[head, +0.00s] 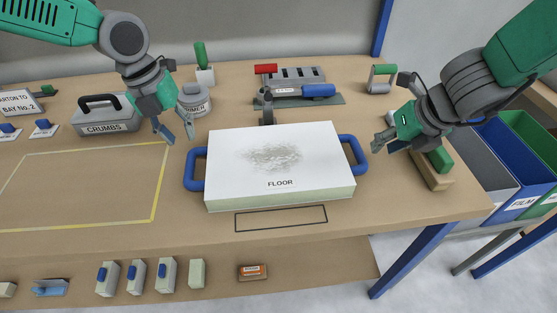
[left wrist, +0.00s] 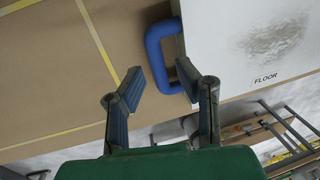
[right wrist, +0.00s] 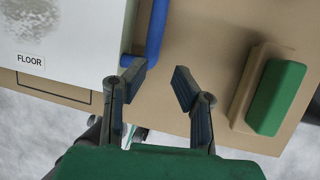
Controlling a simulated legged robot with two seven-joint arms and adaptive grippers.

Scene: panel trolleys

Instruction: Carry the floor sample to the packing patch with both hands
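The floor sample (head: 270,180) is a white slab marked FLOOR with a grey speckled patch and a blue loop handle at each end. It lies on the workbench. The packing patch (head: 154,195) is a yellow outline on the bench to its left. My left gripper (head: 178,134) is open, above and beside the left blue handle (head: 189,172); that handle shows just beyond its fingers in the left wrist view (left wrist: 158,50). My right gripper (head: 382,143) is open, to the right of the right blue handle (head: 358,156). In the right wrist view the handle (right wrist: 156,30) is beyond its left finger. Neither gripper visibly holds anything.
A CRUMBS box (head: 106,117), a tin (head: 195,101) and a tool with a blue grip (head: 318,91) stand behind. A green-topped wooden block (head: 432,172) lies under my right arm. Bins (head: 515,165) stand to the right. The patch is clear.

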